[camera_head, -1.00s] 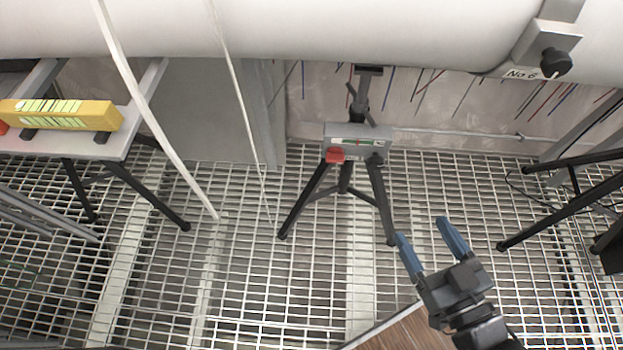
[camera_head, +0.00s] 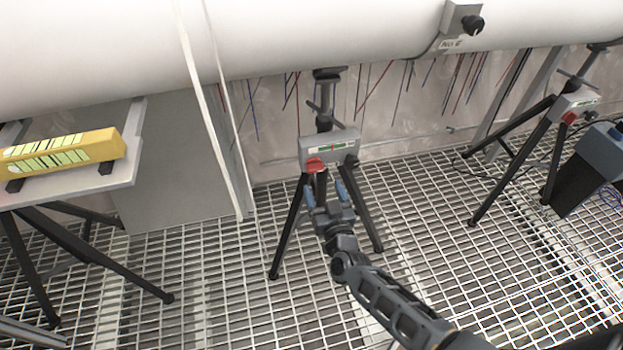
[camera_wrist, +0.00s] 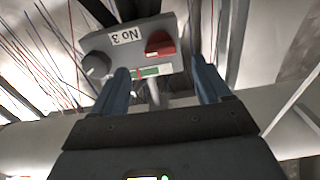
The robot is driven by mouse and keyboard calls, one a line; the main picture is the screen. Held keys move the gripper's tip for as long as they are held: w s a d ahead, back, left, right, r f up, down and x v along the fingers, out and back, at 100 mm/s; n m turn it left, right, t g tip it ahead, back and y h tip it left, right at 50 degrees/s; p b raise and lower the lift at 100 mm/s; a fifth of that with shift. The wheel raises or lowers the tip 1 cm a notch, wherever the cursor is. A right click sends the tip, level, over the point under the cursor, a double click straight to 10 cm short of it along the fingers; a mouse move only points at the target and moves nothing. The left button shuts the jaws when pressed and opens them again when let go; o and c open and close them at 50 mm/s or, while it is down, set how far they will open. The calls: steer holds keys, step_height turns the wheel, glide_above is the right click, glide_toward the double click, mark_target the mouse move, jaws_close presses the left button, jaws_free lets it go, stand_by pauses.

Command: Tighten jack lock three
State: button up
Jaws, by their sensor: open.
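A tripod jack with a grey box (camera_head: 342,153) stands under the white pipe in the middle of the head view. Its box has a red knob (camera_head: 315,165), a dark knob on the right and a small green strip. In the wrist view the box (camera_wrist: 130,50) carries the label "No 3", seen upside down, with the red knob (camera_wrist: 159,45) near the right fingertip and a grey knob at left. My gripper (camera_head: 325,190) is open with blue fingers just below and in front of the box. Its fingers also show in the wrist view (camera_wrist: 162,85), with nothing held between them.
A second tripod jack (camera_head: 575,103) stands at the right beside a dark blue-topped case (camera_head: 592,165). Two white cords hang left of the middle jack. The grating floor (camera_head: 430,220) between the jacks is clear.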

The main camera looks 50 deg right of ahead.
mark_target(316, 172)
steer(key=b+x, duration=0.1)
steer(key=x, duration=0.6)
steer(key=shift+b, duration=0.3)
steer(key=c, duration=1)
